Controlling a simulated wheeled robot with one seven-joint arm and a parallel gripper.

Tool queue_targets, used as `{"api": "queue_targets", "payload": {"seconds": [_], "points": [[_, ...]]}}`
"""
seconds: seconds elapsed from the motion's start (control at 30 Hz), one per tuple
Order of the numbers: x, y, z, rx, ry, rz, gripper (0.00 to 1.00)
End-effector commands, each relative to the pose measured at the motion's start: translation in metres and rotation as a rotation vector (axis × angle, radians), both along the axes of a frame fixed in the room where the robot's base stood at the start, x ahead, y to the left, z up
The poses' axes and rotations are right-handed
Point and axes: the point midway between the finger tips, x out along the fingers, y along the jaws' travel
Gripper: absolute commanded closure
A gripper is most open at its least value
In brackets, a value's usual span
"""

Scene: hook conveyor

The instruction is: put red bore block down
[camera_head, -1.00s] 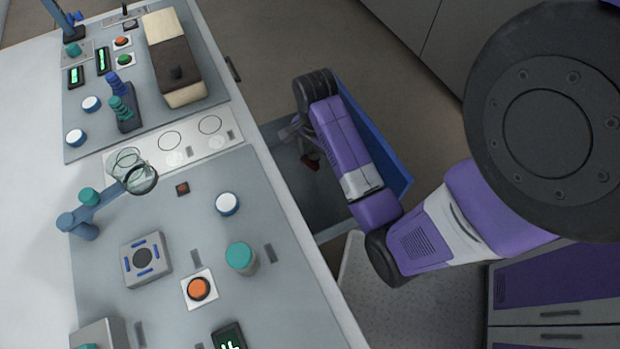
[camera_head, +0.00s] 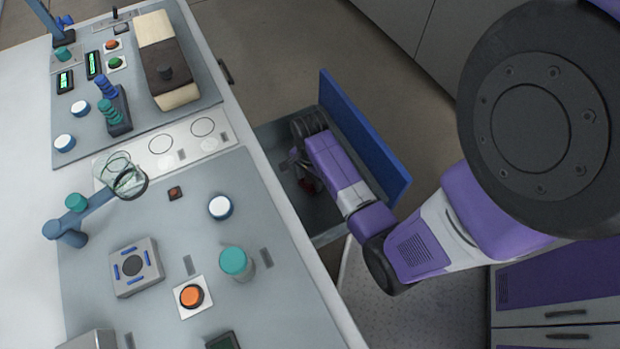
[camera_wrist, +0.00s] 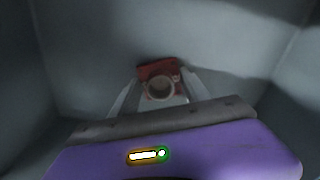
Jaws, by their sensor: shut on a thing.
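The red bore block (camera_wrist: 158,82) shows in the wrist view between my gripper's fingers, with its round bore facing the camera. My gripper (camera_wrist: 157,90) is shut on it. In the head view the block (camera_head: 307,185) is a small dark red patch, mostly hidden by my arm, and my gripper (camera_head: 298,163) is down inside an open drawer (camera_head: 330,236) with a blue front. Grey drawer walls surround the block in the wrist view. I cannot tell whether the block touches the drawer floor.
The blue drawer front (camera_head: 365,130) stands close to the right of my arm. The worktop edge (camera_head: 262,170) runs along the left of the drawer. The worktop carries buttons, an orange push button (camera_head: 191,296), a teal-topped cylinder (camera_head: 235,262) and a brown-and-cream box (camera_head: 166,66).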

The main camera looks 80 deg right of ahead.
Motion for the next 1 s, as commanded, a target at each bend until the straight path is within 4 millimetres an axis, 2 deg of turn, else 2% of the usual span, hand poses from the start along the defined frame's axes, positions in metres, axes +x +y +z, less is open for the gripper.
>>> {"api": "queue_targets", "payload": {"seconds": [0.27, 0.3, 0.4, 0.77, 0.87, 1.0], "points": [[0.000, 0.000, -0.003, 0.000, -0.001, 0.000, 1.00], [0.000, 0.000, -0.003, 0.000, -0.001, 0.000, 0.40], [0.000, 0.000, -0.003, 0.000, 0.000, 0.000, 0.24], [0.000, 0.000, 0.001, 0.000, -0.001, 0.000, 0.24], [0.001, -0.001, 0.011, -0.002, -0.002, 0.001, 0.24], [0.001, 0.000, 0.037, -0.004, -0.003, 0.002, 0.24]]}}
